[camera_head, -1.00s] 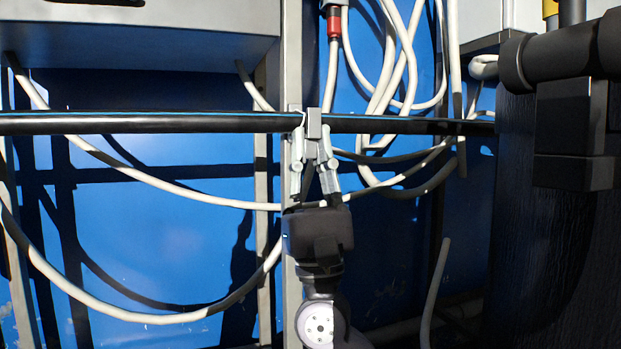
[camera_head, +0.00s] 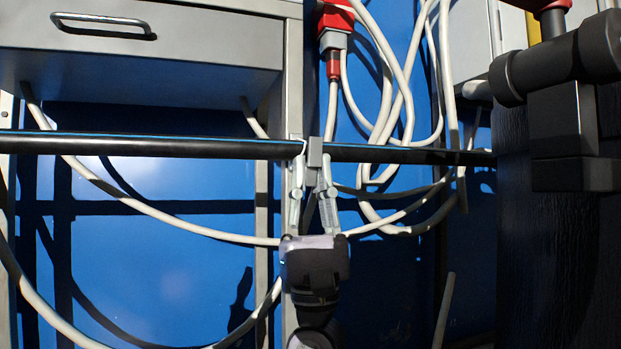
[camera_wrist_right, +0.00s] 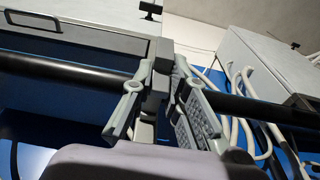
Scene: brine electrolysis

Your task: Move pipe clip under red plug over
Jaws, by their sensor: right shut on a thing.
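A black pipe with a thin blue line (camera_head: 150,144) runs level across the head view. A grey pipe clip (camera_head: 315,152) sits around it beside a grey upright post, below and a little left of the red plug (camera_head: 333,70). My right gripper (camera_head: 309,172) comes up from below and is shut on the clip, with the pipe just at its fingertips. In the right wrist view the fingers (camera_wrist_right: 157,88) stand either side of the dark grey clip (camera_wrist_right: 163,66), which partly hides the pipe. My left gripper is not in view.
White cables (camera_head: 400,80) hang in loops behind and right of the clip, some crossing behind the pipe. A grey drawer cabinet (camera_head: 150,70) is above left. A dark ribbed block (camera_head: 550,250) stands close at the right. Blue panel (camera_head: 170,270) lies behind.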

